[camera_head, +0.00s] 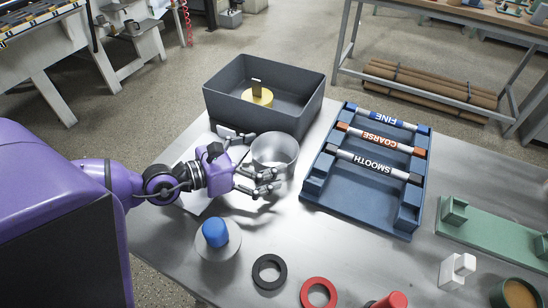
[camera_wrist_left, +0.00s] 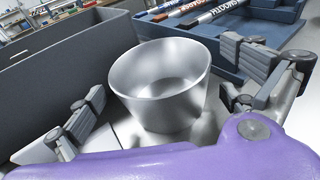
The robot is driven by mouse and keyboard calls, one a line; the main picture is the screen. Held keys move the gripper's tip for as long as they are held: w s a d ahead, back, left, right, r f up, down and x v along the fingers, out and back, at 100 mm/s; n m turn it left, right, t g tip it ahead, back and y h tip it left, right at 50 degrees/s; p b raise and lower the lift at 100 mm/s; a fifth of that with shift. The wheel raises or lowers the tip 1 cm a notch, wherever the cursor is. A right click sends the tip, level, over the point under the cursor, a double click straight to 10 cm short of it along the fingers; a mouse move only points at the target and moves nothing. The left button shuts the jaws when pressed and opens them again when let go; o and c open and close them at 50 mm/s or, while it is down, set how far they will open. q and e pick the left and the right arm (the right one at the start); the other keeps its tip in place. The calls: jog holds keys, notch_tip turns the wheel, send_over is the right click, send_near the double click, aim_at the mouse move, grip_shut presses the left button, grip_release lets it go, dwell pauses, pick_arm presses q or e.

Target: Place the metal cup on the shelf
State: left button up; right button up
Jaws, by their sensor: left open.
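The metal cup (camera_head: 277,153) stands upright and open-topped on the grey table, close to the front right corner of the dark bin. My left gripper (camera_head: 263,160) is open at the cup's left side, with fingers reaching along its far and near sides. In the left wrist view the cup (camera_wrist_left: 160,85) sits between the spread fingers, with gaps on both sides. It looks empty. A bench at the back right has a low shelf bearing brown rolls (camera_head: 430,85); I cannot tell if this is the task's shelf. My right gripper is not in view.
The dark bin (camera_head: 225,105) holds a yellow round piece. A blue rack (camera_head: 350,195) with labelled rollers stands to the right of the cup. A blue-topped piece (camera_head: 215,233), a black ring (camera_head: 269,271) and a red ring (camera_head: 318,292) lie nearer. The table centre is clear.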

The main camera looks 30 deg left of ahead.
pick_arm(q)
jog(key=shift+r+p+x, duration=0.25)
jog(key=shift+p+x, duration=0.1)
jog(key=shift+x, duration=0.8)
jog(key=shift+w+d+f, duration=0.15)
jog(key=shift+w+f, duration=0.05)
jog(key=shift+f, duration=0.05)
jog(key=c, duration=1.2)
